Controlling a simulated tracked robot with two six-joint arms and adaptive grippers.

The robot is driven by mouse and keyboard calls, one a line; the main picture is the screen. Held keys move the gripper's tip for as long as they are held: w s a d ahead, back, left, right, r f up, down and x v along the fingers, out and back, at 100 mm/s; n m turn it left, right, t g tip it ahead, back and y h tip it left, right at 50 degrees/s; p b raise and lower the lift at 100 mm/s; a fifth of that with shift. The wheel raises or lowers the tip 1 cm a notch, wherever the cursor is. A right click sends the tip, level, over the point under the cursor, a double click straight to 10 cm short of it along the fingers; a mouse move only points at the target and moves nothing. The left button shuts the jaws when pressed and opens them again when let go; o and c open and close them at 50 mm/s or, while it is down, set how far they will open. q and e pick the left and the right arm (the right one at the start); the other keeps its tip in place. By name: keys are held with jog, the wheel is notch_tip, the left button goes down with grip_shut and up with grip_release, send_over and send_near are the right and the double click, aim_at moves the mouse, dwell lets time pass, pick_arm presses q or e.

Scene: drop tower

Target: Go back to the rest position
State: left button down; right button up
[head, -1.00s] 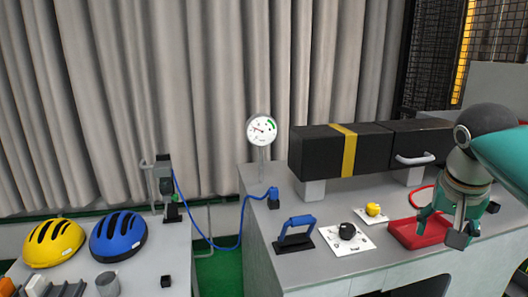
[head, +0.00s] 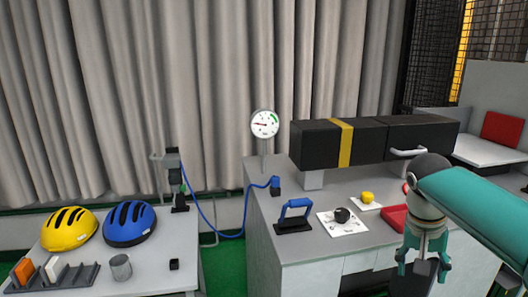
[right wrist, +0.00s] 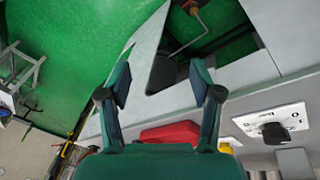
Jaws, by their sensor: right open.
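My right gripper (head: 424,268) hangs in front of the right-hand bench in the head view, fingers pointing down. It is open, and nothing is between its fingers. The right wrist view shows its two teal fingers (right wrist: 162,85) spread apart, with the bench edge and green floor beyond them. My left gripper is not in either view.
Helmets (head: 129,223) sit on the left table (head: 150,265).

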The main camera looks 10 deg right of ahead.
jog(key=s+a+f+n+g+y, duration=0.15)
jog(key=a+f, duration=0.25)
jog(key=f, duration=0.6)
jog(key=s+a+f+n+g+y, duration=0.15)
jog(key=a+f, duration=0.25)
jog(key=f, duration=0.5)
jog(key=s+a+f+n+g, duration=0.1)
jog(key=s+a+f, duration=0.25)
jog(key=f, duration=0.65)
jog(key=s+a+f+y, duration=0.4)
jog(key=s+a+f, duration=1)
jog(key=s, duration=0.1)
jog(key=w+t, duration=0.1)
jog(key=w+n+t, duration=0.1)
jog(key=w+t, duration=0.2)
jog(key=shift+d+f, duration=0.15)
jog(key=shift+f, duration=0.25)
